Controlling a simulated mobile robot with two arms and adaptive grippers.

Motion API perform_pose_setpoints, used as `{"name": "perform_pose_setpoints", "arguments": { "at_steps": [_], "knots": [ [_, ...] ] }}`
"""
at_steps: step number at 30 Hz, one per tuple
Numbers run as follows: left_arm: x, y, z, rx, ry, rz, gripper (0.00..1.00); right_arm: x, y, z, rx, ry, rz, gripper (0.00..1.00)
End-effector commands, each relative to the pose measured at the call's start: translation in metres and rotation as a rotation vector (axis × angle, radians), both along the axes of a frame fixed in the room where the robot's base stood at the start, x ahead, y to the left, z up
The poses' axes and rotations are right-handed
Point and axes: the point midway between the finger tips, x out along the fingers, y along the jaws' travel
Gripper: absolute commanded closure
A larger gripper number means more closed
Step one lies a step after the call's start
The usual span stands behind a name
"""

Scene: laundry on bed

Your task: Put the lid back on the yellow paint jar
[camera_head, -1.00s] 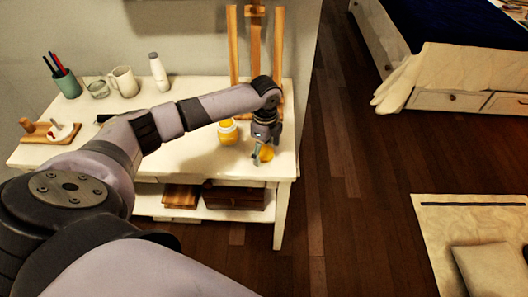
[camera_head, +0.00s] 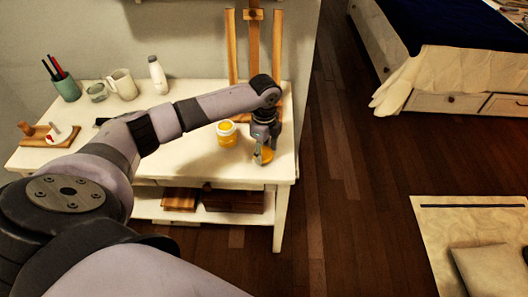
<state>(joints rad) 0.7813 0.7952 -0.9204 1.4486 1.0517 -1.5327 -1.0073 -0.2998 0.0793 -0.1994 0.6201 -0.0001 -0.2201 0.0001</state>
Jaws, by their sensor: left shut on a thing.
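The yellow paint jar (camera_head: 227,135) stands upright on the white table, just left of my left gripper. My left gripper (camera_head: 263,154) points down near the table's right end and is shut on the yellow lid (camera_head: 267,155). The lid is at or just above the tabletop; I cannot tell whether it touches. The lid is apart from the jar. My right gripper is not in view.
The white table (camera_head: 190,158) also holds a green pen cup (camera_head: 67,88), mugs, a white bottle (camera_head: 158,74) and a wooden board (camera_head: 42,135). A wooden easel (camera_head: 253,45) stands behind the jar. The tabletop around the jar is mostly clear.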

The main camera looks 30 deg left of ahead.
Motion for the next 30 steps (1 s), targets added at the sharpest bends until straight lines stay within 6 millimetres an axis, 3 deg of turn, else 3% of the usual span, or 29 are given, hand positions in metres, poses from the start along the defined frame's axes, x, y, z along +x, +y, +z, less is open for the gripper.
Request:
{"name": "perform_pose_setpoints", "arguments": {
  "at_steps": [5,12,18,24,30],
  "knots": [
    [0.001,0.001,0.034,0.0,-0.006,0.0,0.61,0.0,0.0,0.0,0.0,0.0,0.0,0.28],
    [0.002,0.0,0.104,0.001,-0.008,0.0,0.61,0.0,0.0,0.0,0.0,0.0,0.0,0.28],
    [0.001,0.0,0.153,0.0,-0.004,0.001,0.61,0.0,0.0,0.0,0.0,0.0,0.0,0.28],
    [0.001,0.0,0.181,0.0,-0.002,0.0,0.61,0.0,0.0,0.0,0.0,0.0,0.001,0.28],
    [0.0,0.0,0.188,0.0,0.001,0.0,0.61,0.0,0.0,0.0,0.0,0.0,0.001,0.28]
  ]
}}
